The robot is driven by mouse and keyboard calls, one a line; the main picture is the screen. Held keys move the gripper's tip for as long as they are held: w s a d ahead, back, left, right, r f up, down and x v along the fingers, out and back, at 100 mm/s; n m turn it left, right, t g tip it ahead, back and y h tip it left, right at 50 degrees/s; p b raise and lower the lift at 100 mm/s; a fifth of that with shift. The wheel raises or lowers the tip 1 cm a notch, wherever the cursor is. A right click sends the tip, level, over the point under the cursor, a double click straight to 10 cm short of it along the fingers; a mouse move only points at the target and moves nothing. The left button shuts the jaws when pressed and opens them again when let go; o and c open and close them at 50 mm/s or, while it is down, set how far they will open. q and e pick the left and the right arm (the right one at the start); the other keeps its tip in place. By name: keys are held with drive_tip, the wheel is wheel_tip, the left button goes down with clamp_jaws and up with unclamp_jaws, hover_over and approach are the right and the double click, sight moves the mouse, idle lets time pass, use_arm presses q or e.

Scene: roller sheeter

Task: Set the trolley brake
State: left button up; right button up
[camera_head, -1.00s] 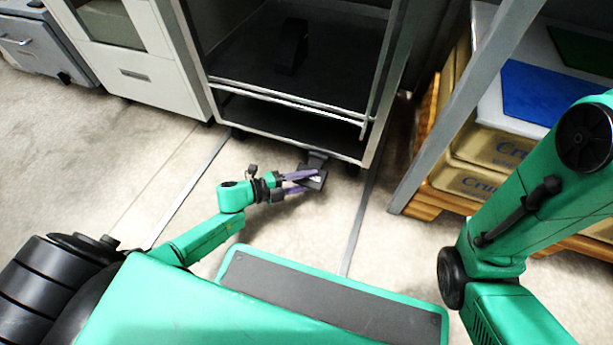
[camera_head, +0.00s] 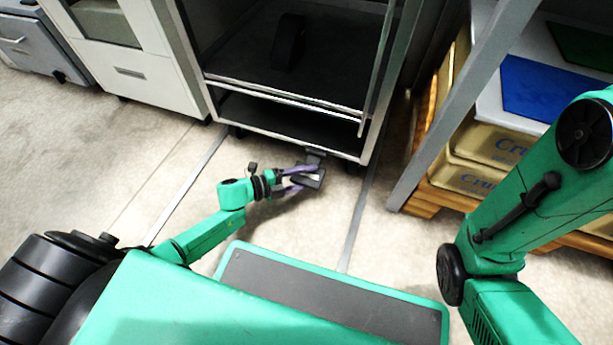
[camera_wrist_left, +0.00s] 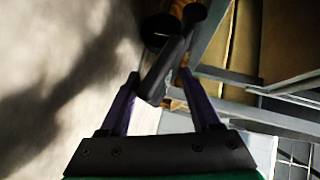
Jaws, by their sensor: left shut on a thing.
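The trolley (camera_head: 290,125) is a grey-framed unit with dark shelves at the top centre of the head view. A small dark brake pedal (camera_head: 313,180) sticks out low at its front edge, just above the floor. My left gripper (camera_head: 304,180) is shut on the pedal, with its purple fingers on either side of it. In the left wrist view the dark pedal (camera_wrist_left: 162,72) lies between the purple fingertips (camera_wrist_left: 158,88), with a dark round wheel-like part beyond it. My right gripper is not in view; only my right arm shows at the right.
A white cabinet (camera_head: 140,80) stands left of the trolley. A rack post (camera_head: 450,120) and yellow boxes (camera_head: 465,172) on a wooden pallet (camera_head: 425,200) stand to the right. Pale floor with two grey strips lies in front of the trolley.

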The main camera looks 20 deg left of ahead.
use_arm(q)
drive_tip(key=p+v, duration=0.6)
drive_tip(key=v, duration=0.8)
drive_tip(key=shift+s+a, duration=0.2)
